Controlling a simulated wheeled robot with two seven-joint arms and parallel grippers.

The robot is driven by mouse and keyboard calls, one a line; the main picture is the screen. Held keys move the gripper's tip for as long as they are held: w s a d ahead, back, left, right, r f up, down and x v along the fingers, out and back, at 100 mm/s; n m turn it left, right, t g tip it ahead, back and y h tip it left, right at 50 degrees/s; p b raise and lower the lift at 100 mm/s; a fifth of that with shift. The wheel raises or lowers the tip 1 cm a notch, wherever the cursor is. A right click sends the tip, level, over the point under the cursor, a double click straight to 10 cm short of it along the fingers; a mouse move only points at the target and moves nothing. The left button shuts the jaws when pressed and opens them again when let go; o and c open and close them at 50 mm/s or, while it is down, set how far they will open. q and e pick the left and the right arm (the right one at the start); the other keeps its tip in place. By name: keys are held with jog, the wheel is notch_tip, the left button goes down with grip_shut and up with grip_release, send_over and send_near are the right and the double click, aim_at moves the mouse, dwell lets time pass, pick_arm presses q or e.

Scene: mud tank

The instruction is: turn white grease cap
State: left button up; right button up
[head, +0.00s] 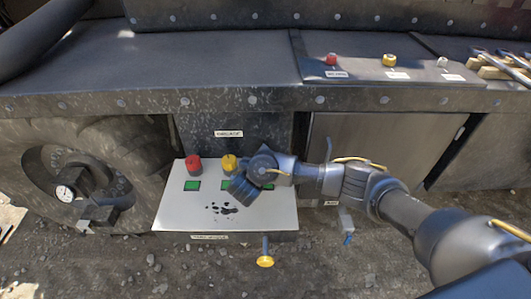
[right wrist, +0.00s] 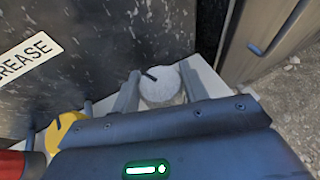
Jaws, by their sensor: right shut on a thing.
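The white grease cap (right wrist: 160,88) shows in the right wrist view as a round white knob with a short dark mark near its upper left. My right gripper (right wrist: 160,82) has one finger on each side of the cap and is shut on it. In the head view my right gripper (head: 262,172) is over the right part of the pale lower panel (head: 270,215) and hides the cap. A label reading GREASE (right wrist: 28,58) is on the dark wall behind. My left gripper is in neither view.
A red cap (head: 194,165) and a yellow cap (head: 229,162) stand left of my right gripper, above green tags. An upper panel (head: 360,65) carries red, yellow and white caps. A yellow-handled valve (head: 265,261) hangs below. A large tyre (head: 120,150) stands left.

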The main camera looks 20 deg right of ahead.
jog(key=shift+r+m+h+p, duration=0.3)
jog(key=shift+m+h, duration=0.3)
jog(key=shift+m+g+h, duration=0.4)
jog(key=shift+g, duration=0.2)
jog(key=shift+f+p, duration=0.1)
jog(key=shift+p, duration=0.2)
jog(key=o, duration=1)
jog(key=shift+f, duration=0.15)
